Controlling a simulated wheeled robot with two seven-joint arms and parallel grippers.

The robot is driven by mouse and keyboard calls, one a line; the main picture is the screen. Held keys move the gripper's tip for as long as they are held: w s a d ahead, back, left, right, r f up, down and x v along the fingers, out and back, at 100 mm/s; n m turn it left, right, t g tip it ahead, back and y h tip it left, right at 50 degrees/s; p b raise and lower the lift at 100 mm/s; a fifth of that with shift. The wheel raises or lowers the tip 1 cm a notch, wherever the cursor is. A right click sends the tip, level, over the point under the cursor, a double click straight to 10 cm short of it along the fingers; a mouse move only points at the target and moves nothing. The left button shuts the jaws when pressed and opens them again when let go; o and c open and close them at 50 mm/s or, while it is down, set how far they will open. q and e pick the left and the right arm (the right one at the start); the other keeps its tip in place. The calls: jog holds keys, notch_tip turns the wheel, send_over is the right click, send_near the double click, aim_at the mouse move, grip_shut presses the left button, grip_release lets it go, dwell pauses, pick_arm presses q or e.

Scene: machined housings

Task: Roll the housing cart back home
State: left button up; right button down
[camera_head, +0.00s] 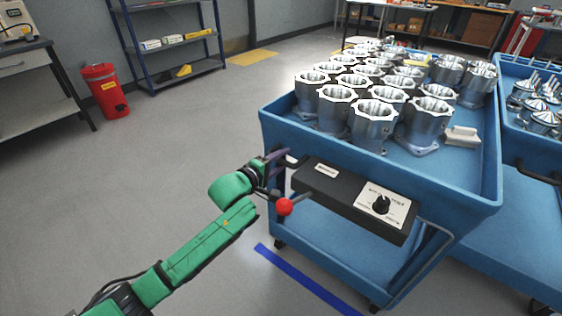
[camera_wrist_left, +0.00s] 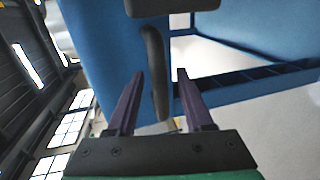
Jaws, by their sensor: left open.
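The blue housing cart (camera_head: 440,175) stands at the right of the head view, its top tray loaded with several machined metal housings (camera_head: 375,118). A black control box (camera_head: 345,195) with a dial and a red knob (camera_head: 284,207) is on its near side. My left gripper (camera_head: 282,158) is at the cart's near left corner, open. In the left wrist view, a black handle bar (camera_wrist_left: 155,72) shows between the spread fingers (camera_wrist_left: 157,88), with gaps visible on both sides. Contact cannot be told. My right gripper is out of view.
A second blue cart (camera_head: 520,195) with metal parts stands close at the right. A blue floor line (camera_head: 305,281) runs under the cart's near side. A red bin (camera_head: 105,91), a bench (camera_head: 45,85) and shelves (camera_head: 170,42) stand at the back left. The floor at left is clear.

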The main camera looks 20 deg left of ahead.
pick_arm(q)
grip_shut()
dwell(1.4)
